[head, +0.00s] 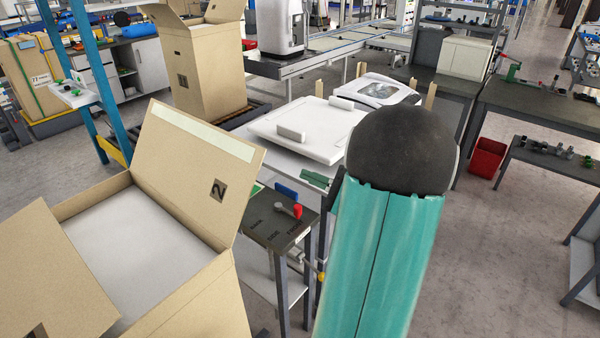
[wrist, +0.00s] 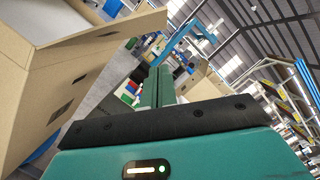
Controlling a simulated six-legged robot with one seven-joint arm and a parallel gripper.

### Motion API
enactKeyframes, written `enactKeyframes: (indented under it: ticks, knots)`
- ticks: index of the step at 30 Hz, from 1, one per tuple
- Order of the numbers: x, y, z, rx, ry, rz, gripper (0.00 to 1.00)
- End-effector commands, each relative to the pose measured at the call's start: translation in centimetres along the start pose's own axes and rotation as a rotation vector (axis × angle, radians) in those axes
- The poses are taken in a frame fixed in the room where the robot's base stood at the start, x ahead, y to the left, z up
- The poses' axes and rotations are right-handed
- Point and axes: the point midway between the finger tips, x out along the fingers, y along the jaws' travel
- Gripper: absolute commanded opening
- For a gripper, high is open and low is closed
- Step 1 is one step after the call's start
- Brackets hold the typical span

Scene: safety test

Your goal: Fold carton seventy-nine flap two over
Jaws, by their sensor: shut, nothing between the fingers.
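An open carton (head: 190,315) stands at the left of the head view, its inside filled by a pale flat surface. Its flap marked 2 (head: 195,165) stands up and leans back at the far side, with a pale strip along its top edge. Another flap (head: 50,275) slopes at the near left. No carton number is readable on it. A carton (wrist: 60,80) also fills the left of the wrist view. In the head view my teal arm stands right of the carton, apart from the flap.
A small dark stand (head: 278,236) with a red-tipped tool is just right of the carton. A white table with a white panel (head: 310,130) lies behind it. A tall open carton (head: 205,75) stands on rollers at the back.

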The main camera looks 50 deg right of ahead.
Motion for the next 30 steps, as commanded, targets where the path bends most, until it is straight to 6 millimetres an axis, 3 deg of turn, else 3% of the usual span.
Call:
enactKeyframes:
  ticks: [13, 21, 30]
  knots:
    - [8.6, -0.1, 0.2, 0.0, -0.005, 0.005, 0.0]
    - [9.1, -0.2, 3.4, -0.001, -0.002, 0.003, 0.0]
    - [9.2, -0.1, 3.7, 0.001, -0.001, 0.004, 0.0]
